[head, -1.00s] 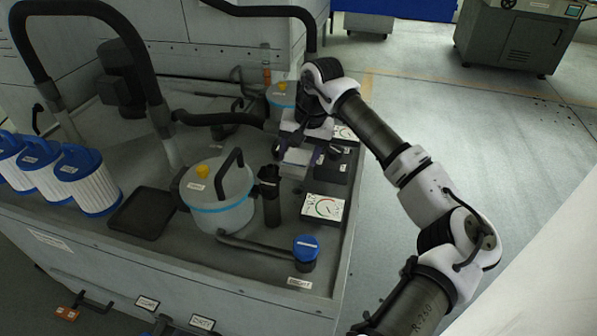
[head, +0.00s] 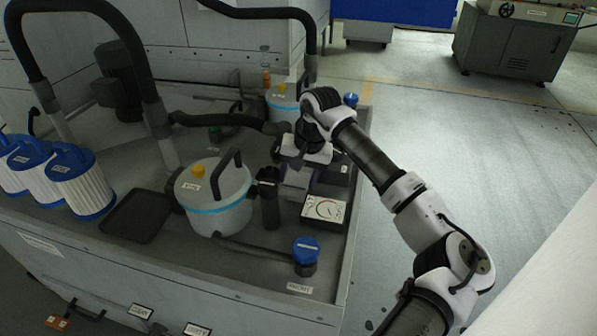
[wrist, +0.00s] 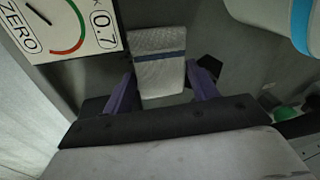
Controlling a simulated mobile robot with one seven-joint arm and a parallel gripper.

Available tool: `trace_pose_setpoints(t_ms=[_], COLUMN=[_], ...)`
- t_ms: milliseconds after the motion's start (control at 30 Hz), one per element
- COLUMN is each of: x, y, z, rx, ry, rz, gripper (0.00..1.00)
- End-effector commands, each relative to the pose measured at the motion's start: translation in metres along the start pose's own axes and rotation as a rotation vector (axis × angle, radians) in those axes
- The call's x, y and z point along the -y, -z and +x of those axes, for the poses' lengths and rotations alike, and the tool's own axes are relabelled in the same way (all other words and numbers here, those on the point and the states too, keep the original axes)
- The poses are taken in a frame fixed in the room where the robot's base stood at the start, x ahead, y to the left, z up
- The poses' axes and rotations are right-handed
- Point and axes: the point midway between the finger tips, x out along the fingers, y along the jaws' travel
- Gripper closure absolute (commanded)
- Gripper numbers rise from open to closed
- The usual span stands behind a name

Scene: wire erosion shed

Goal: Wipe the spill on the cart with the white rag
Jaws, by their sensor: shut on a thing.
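My gripper (wrist: 160,92) has purple fingers and is shut on a pale folded cloth with a blue stripe, which looks like the white rag (wrist: 158,62). In the head view my gripper (head: 300,166) is above the right part of the grey cart top (head: 230,250), between the lidded pot and the dark boxes near the right edge. The rag shows there as a pale block (head: 297,184) just below my gripper, behind the gauge. I cannot tell whether the rag touches the surface. I cannot make out the spill in either view; my arm and gripper hide part of the cart top.
A gauge panel (head: 324,209) lies close in front of the rag. A grey pot (head: 215,200) and a black cylinder (head: 268,198) stand to its left. A blue-capped fitting (head: 306,256), a black tray (head: 138,216) and white filters (head: 80,188) stand nearby. A black hose (head: 225,119) runs behind.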

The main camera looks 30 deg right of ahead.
Motion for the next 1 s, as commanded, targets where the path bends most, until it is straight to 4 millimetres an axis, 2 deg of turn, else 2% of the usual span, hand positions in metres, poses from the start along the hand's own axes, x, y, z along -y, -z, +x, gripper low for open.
trace_pose_setpoints(t_ms=[567, 1000], x=[-0.0001, -0.0020], y=[0.0000, -0.0007], z=[0.0006, 0.0091], rx=[0.000, 0.000], ry=[0.000, 0.000], rz=[0.000, 0.000], gripper=[0.78, 0.78])
